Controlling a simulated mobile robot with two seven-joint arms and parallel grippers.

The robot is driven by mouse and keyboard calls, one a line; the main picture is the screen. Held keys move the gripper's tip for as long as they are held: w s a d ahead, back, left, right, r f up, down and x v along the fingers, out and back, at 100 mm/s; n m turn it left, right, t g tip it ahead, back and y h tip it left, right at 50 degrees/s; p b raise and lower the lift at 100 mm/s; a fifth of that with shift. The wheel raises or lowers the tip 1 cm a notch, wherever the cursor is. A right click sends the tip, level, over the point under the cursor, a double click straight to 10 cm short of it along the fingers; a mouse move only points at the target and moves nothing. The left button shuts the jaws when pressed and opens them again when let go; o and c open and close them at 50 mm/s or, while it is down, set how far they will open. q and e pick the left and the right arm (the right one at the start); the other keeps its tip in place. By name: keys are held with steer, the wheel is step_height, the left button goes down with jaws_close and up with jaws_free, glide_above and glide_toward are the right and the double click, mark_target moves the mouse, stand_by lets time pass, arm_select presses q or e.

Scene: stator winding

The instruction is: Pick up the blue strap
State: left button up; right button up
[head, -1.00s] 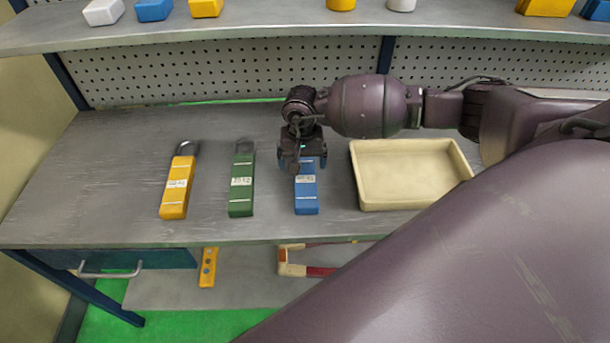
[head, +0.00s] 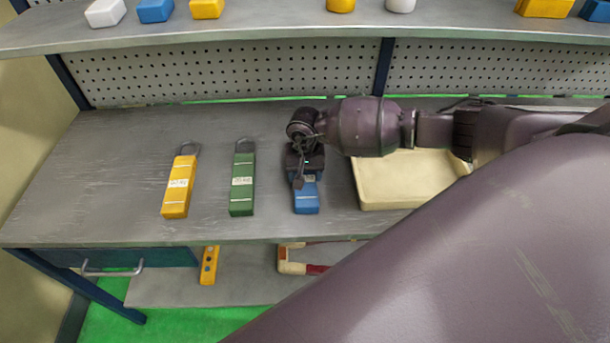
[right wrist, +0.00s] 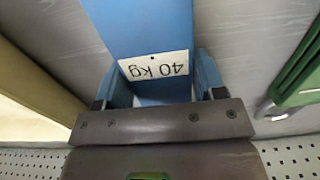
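The blue strap (head: 307,199) lies on the grey table, left of the cream tray. Its near part shows in the head view; its far end is hidden under my right gripper (head: 304,172). In the right wrist view, the blue strap (right wrist: 146,28) with its white "40 kg" label runs between the two fingers of my right gripper (right wrist: 160,85). One finger stands at each side of it, and the fingers look spread, with no clear grip. My left gripper is not in view.
A green strap (head: 242,190) and a yellow strap (head: 178,193) lie to the left on the table. The cream tray (head: 385,205) stands close on the right, partly under my right arm. A pegboard (head: 230,72) and a shelf (head: 250,36) are behind.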

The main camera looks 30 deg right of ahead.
steer(key=c, duration=0.5)
steer(key=shift+r, duration=0.1)
